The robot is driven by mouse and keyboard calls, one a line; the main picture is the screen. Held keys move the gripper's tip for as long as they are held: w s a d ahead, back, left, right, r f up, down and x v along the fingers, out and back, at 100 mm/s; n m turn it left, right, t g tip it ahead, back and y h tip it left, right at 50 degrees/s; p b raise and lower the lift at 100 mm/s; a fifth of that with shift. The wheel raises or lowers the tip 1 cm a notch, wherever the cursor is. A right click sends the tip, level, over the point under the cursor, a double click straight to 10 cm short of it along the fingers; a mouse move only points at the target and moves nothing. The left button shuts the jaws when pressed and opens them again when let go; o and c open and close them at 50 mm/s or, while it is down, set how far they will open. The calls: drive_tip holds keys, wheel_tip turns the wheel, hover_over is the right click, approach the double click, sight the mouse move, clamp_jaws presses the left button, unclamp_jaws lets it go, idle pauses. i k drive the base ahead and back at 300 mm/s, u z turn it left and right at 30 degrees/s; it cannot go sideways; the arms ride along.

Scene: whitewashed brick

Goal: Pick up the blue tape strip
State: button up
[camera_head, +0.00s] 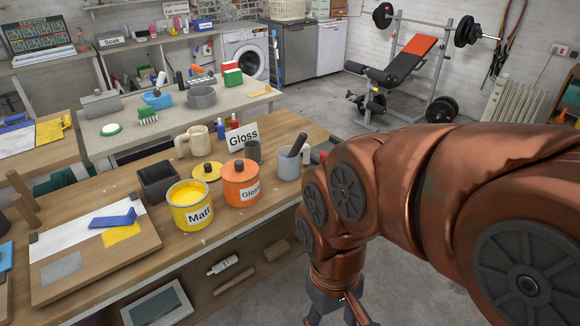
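A blue strip (115,218), which looks like the tape strip, lies on a board (75,285) at the left of the near workbench. It rests across a white area and beside a yellow patch (122,234), and one side looks raised or folded. My gripper (338,318) hangs at the bottom edge of the view, right of the workbench and well apart from the strip. Its fingers are partly cut off by the frame, so their opening is unclear. Nothing is visible between them.
A yellow "Matt" tin (190,207), an orange "Gloss" tin (240,183), a dark box (158,181) and a grey mug (288,165) stand right of the board. A "Gloss" sign (243,137) stands behind. Bare wood shows along the bench's front edge.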

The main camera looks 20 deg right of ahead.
sight(129, 219)
drive_tip(key=z, duration=0.65)
drive_tip(key=i, duration=1.25)
drive_tip(key=u, duration=4.55)
